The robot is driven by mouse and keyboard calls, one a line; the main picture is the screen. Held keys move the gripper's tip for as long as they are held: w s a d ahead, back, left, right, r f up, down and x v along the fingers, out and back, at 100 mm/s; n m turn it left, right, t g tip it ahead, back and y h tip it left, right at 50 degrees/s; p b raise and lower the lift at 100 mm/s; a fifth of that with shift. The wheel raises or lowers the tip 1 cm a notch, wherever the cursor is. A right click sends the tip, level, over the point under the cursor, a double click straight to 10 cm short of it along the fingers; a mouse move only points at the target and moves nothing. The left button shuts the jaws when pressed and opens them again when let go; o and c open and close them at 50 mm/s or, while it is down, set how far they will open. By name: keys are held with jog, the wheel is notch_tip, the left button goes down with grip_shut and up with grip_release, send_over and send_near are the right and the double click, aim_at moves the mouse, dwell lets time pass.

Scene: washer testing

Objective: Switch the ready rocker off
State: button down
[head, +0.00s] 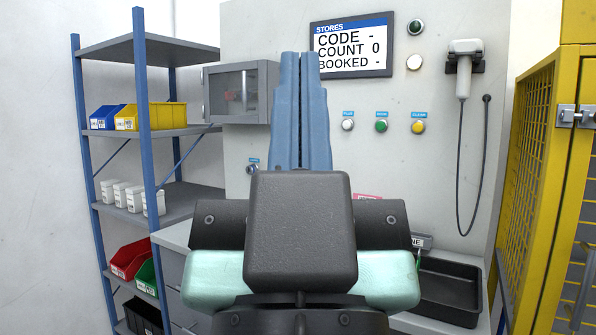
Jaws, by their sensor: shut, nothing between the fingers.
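My gripper (300,58) points up in the middle of the head view, its two blue fingers together and nothing between them. Its dark body and pale green sides cover the lower middle of the panel (463,180). I cannot make out a rocker marked ready; it may be hidden behind my gripper. A small control (253,168) with a blue label shows just left of the fingers, its label too small to read. White (347,125), green (381,126) and yellow (418,127) buttons sit to their right.
A stores screen (350,47) reads count 0. A corded scanner (464,68) hangs at right, above a black tray (450,292). A grey cabinet (236,92) and a shelf rack (150,190) with bins stand left. A yellow mesh cage (528,180) bounds the right.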

notch_tip(320, 180, up, 26)
jog(key=p, duration=2.4)
